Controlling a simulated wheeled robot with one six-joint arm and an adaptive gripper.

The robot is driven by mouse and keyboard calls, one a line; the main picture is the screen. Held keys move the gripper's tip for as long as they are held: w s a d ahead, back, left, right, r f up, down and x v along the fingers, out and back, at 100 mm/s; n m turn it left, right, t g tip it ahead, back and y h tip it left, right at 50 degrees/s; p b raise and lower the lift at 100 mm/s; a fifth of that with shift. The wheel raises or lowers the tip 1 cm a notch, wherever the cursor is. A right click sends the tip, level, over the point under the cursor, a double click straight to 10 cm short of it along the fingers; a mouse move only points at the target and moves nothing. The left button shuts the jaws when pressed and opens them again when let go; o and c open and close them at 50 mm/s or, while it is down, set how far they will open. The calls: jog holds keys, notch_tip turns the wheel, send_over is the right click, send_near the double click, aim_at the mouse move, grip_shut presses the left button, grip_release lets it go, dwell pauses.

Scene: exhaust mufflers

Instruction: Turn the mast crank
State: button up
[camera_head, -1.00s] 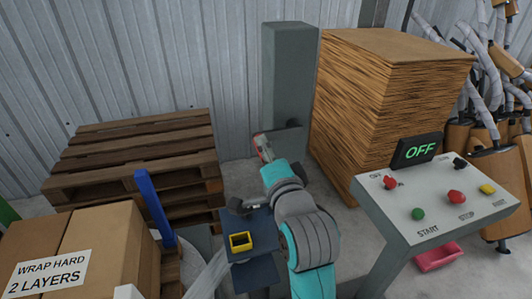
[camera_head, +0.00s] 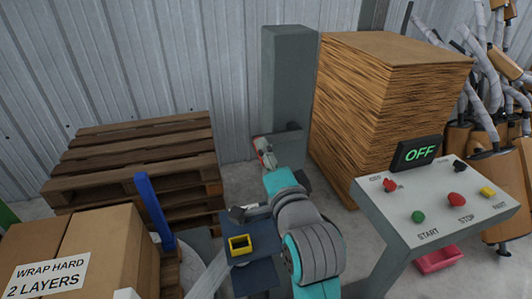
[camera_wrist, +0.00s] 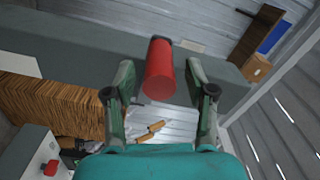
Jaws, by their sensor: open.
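The grey mast (camera_head: 288,85) stands upright against the wall in the head view, and runs as a grey band (camera_wrist: 75,45) across the wrist view. The crank's red cylindrical grip (camera_wrist: 159,75) points toward the camera in the wrist view. My gripper (camera_wrist: 161,84) is open, with one finger on each side of the grip and visible gaps on both sides. How deep the grip sits between the fingers is hard to tell. In the head view my gripper (camera_head: 264,152) is low by the mast's left front, and the grip is not clearly distinguishable there.
A tall brown sheet stack (camera_head: 375,95) stands right of the mast. The control panel (camera_head: 440,205), its display reading OFF, is at front right. Wooden pallets (camera_head: 140,155) are left. A carton (camera_head: 90,240) and blue post (camera_head: 153,208) are at front left. Mufflers (camera_head: 495,165) hang far right.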

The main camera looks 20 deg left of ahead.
jog(key=v, duration=1)
jog(key=shift+s+d, duration=0.2)
jog(key=s+d+f+n+h, duration=0.25)
jog(key=s+d+f, duration=0.25)
jog(key=d+f, duration=0.5)
jog(key=s+d+f+n+h, duration=0.1)
jog(key=s+d+f+h, duration=0.35)
jog(key=f, duration=0.75)
jog(key=s+d+f+n+h, duration=0.1)
jog(key=s+d, duration=0.5)
jog(key=s, duration=0.6)
jog(key=s+d+f+n+h, duration=0.2)
jog(key=s+d, duration=0.4)
jog(key=s, duration=0.6)
notch_tip(320, 180, down, 2)
jog(key=shift+d+f+n, duration=0.2)
jog(key=shift+f+n, duration=0.05)
jog(key=shift+n, duration=0.2)
jog(key=shift+s, duration=0.15)
